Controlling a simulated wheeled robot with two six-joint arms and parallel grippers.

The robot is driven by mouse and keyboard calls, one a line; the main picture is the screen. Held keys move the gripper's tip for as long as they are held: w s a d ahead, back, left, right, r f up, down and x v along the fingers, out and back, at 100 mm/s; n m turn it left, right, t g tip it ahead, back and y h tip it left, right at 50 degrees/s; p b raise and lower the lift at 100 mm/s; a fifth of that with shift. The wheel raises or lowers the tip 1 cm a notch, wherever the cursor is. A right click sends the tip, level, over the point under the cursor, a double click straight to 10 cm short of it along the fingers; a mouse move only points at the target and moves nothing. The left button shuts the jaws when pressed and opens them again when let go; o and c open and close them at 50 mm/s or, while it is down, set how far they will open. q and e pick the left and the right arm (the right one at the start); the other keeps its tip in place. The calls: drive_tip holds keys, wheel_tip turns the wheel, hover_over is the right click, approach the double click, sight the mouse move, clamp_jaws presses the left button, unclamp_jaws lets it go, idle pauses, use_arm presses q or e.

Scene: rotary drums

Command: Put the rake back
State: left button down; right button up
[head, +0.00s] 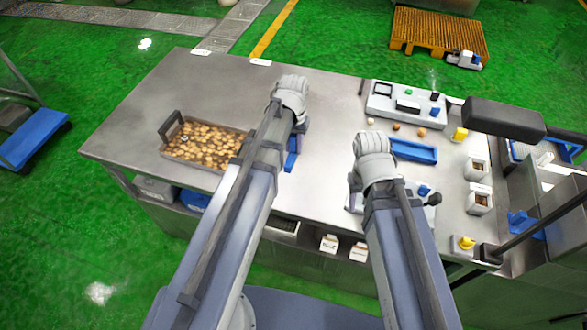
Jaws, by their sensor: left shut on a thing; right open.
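My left gripper (290,98) is over the middle of the steel table, to the right of the tray of brown pieces. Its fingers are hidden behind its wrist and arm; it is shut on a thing. A blue piece (291,160) shows just below it, beside the arm; it looks like part of the rake, but most of it is hidden. My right gripper (373,158) is open at the table's right half, left of a blue tray (413,151). Its fingertips are hidden too.
The metal tray (170,125) of brown pieces sits on the table (130,128) at left. A grey control box (403,101), small coloured parts and white bins (476,169) crowd the right side. A dark bar (504,119) juts in at right. The table's back middle is clear.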

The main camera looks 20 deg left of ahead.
sight(293, 157)
use_arm(q)
wheel_tip(293, 157, down, 6)
drive_tip(key=b, duration=0.4)
drive_tip(key=shift+r+b, duration=0.25)
drive_tip(key=shift+b, duration=0.1)
use_arm(e)
wheel_tip(293, 157, down, 6)
drive_tip(key=shift+r, duration=0.25)
use_arm(q)
wheel_tip(293, 157, down, 4)
drive_tip(key=b, duration=0.3)
drive_tip(key=shift+r+b, duration=0.15)
drive_tip(key=shift+b, duration=0.15)
use_arm(e)
wheel_tip(293, 157, down, 4)
drive_tip(key=shift+r, duration=0.2)
drive_tip(key=shift+f, duration=0.15)
use_arm(q)
drive_tip(key=c, duration=0.7)
unclamp_jaws()
drive_tip(key=shift+o, duration=0.2)
